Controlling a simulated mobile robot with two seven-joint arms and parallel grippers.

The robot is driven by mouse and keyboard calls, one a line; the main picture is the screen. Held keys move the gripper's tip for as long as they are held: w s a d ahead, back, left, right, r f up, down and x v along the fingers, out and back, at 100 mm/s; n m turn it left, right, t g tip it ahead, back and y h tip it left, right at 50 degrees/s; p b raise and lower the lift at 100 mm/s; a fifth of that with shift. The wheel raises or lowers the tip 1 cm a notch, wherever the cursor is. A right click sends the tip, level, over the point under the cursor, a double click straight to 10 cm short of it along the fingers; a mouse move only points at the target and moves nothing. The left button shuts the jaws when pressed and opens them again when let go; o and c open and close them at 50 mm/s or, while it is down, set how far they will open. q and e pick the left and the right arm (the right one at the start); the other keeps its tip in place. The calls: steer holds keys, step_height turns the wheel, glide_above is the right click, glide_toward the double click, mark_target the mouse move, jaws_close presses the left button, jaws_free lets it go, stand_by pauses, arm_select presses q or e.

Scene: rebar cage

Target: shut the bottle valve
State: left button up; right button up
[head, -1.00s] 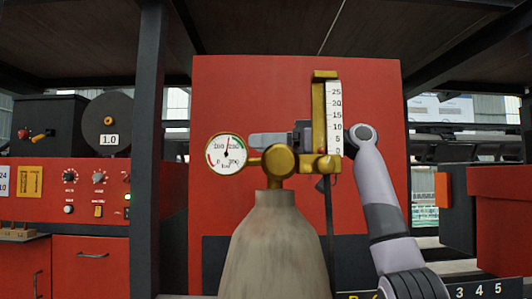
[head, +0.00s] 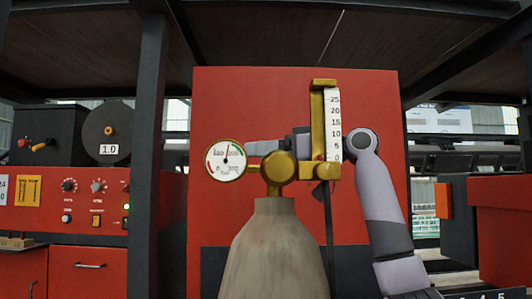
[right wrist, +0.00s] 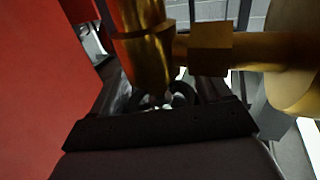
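A grey gas bottle (head: 272,250) stands upright in the middle of the head view. On its top is a brass valve body (head: 279,167), with a round white pressure gauge (head: 226,160) at its left and a brass flow meter with a white scale (head: 333,125) at its right. My right gripper (head: 266,147) lies sideways behind the valve body and flow meter, which partly hide it. In the right wrist view brass pipework (right wrist: 145,45) stands just in front of the gripper's dark body. Its fingers are mostly hidden there. My left gripper is out of view.
A red panel (head: 225,95) stands behind the bottle. A dark post (head: 148,160) and a red cabinet with knobs and a switch (head: 85,205) are at the left. Another red box (head: 500,225) is at the right. A dark shelf (head: 260,30) spans overhead.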

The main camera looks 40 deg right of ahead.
steer(key=shift+o, duration=1.3)
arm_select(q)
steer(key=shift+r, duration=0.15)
arm_select(e)
steer(key=shift+y, duration=0.3)
